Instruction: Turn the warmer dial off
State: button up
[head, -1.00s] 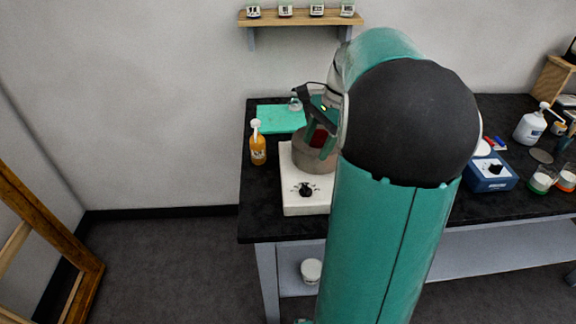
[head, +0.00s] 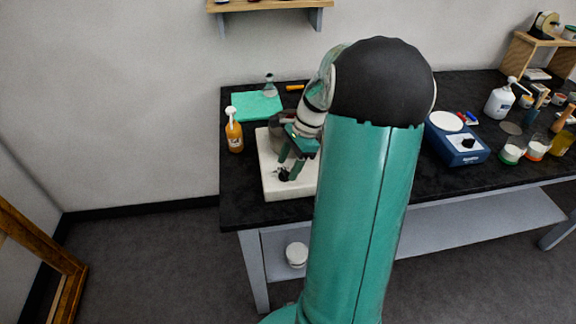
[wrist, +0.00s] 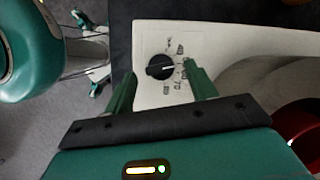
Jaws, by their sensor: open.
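The warmer (head: 262,160) is a white block on the black bench, with a grey round pot on its rear part. Its black dial (wrist: 160,67) is on the front part of the white top, with printed numbers around it. A white mark on the dial points right in the wrist view, toward the numbers. My gripper (wrist: 160,75) is open, with one green finger on each side of the dial; I cannot tell whether they touch it. In the head view my gripper (head: 286,174) points down at the front of the warmer and mostly hides the dial.
A grey pot (wrist: 255,85) with something red (wrist: 300,128) by it is close to my right finger. An orange pump bottle (head: 234,135) stands left of the warmer, a green mat (head: 256,105) behind. A blue device (head: 455,143) is farther right.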

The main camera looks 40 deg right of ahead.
jog(key=shift+a+f, duration=0.2)
jog(key=shift+f, duration=0.35)
jog(key=shift+c, duration=0.3)
jog(key=shift+w, duration=0.1)
jog(key=c, duration=0.9)
jog(key=n+g, duration=0.1)
jog(key=n, duration=0.3)
jog(key=n+g, duration=0.1)
jog(key=n, duration=0.1)
jog(key=shift+w+g, duration=0.3)
jog(key=n+g, duration=0.1)
jog(key=n, duration=0.2)
jog(key=n+h, duration=0.1)
jog(key=n, duration=0.1)
jog(key=shift+w+n+g, duration=0.15)
jog(key=shift+n+g, duration=0.25)
